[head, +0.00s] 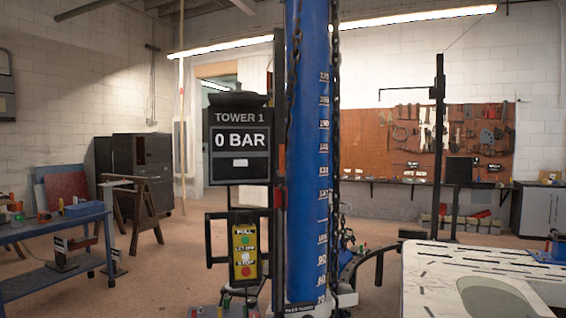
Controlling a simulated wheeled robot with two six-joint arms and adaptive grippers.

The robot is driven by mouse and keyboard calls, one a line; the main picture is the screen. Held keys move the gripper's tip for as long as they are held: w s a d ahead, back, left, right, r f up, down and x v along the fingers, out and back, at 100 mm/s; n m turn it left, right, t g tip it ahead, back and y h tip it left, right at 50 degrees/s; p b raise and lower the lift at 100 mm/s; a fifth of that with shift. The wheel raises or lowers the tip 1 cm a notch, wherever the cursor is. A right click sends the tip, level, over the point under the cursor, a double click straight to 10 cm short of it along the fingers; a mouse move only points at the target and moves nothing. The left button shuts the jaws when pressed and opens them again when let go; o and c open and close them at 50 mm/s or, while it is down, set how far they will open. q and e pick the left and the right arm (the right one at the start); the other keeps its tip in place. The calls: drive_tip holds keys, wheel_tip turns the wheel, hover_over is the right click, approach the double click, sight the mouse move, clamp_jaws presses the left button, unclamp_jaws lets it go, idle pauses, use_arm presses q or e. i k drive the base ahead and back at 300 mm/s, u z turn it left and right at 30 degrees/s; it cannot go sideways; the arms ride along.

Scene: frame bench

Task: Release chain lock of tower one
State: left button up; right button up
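Tower 1 is a tall blue column (308,150) with white height numbers, standing upright in the middle of the head view. A dark chain (293,62) hangs along its upper left side. Another chain (335,110) runs down its right side. A black display (239,139) left of the column reads "TOWER 1" and "0 BAR". Below it hangs a yellow control panel (245,258) with green, white and red buttons; its small lettering is hard to read. A small red part (280,195) sits on the dark post beside the column. I cannot make out the chain lock clearly. Neither gripper shows.
A white slotted bench (440,275) stands at the right front, near the column. A blue workbench (75,222) with tools is at the left, a wooden sawhorse (135,205) behind it. A tool board (460,135) hangs at the back.

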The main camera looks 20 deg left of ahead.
sight(281, 172)
drive_tip(key=u, duration=1.8)
drive_tip(key=i, duration=1.6)
drive_tip(key=z, duration=2.15)
